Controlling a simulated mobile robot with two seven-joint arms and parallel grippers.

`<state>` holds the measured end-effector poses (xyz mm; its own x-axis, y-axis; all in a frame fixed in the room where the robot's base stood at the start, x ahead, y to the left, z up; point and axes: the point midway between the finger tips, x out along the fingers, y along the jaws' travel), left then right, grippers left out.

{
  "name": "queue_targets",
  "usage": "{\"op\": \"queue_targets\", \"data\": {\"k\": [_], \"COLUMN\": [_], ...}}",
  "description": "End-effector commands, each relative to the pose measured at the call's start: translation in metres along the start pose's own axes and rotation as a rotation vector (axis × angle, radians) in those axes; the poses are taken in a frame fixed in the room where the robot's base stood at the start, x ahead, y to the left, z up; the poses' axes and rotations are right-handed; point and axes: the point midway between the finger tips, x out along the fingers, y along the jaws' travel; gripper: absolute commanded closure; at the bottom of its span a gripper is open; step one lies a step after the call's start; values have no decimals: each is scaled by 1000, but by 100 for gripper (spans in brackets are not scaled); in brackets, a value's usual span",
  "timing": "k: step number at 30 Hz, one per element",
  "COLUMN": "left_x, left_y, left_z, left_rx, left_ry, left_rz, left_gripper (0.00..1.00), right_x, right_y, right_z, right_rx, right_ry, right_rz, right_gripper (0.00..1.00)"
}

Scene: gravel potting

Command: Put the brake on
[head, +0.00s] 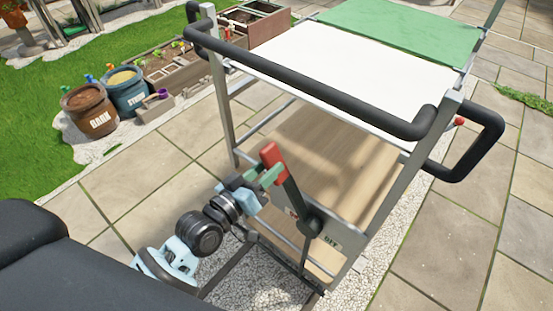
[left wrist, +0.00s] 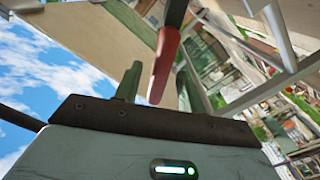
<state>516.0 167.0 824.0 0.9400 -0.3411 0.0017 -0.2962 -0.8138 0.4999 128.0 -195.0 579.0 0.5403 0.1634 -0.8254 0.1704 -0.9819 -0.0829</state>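The cart (head: 388,176) stands on a gravel strip and paving. Its brake lever has a red grip (head: 271,155) and a dark shaft (head: 292,192), which leans up and left from a pivot low on the cart's near end. A plate (head: 332,243) at the pivot bears a dark word that looks like "SET"; a red mark to its left is partly hidden by the lever. My left gripper (head: 268,176) is at the red grip. In the left wrist view, its two green fingers (left wrist: 157,88) stand apart, with the red grip (left wrist: 162,70) between them and a gap beside it. My right gripper is out of view.
The cart's black handle rail (head: 320,90) runs above my left gripper. Pots (head: 90,110) and planter boxes (head: 175,72) stand back left. Paving on the right is clear.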

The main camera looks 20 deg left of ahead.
Motion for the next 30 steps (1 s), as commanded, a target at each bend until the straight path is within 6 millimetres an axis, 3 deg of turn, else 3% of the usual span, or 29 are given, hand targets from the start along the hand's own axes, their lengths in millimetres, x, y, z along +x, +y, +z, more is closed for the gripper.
{"op": "queue_targets", "data": {"k": [3, 9, 19, 28, 30], "left_x": [18, 36, 39, 39, 39], "left_y": [0, 0, 0, 0, 0], "left_z": [-1, 0, 0, 0, 0], "left_rx": [0, 0, 0, 0, 0], "left_ry": [1, -1, -2, -1, -1], "left_rz": [0, 0, 0, -1, -1], "left_gripper": [60, 60, 60, 98, 100], "right_x": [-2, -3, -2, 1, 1], "right_y": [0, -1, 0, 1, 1], "right_z": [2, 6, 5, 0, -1], "right_rx": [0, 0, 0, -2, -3], "right_ry": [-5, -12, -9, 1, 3], "right_rz": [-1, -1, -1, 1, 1], "right_gripper": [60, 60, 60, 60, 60]}}
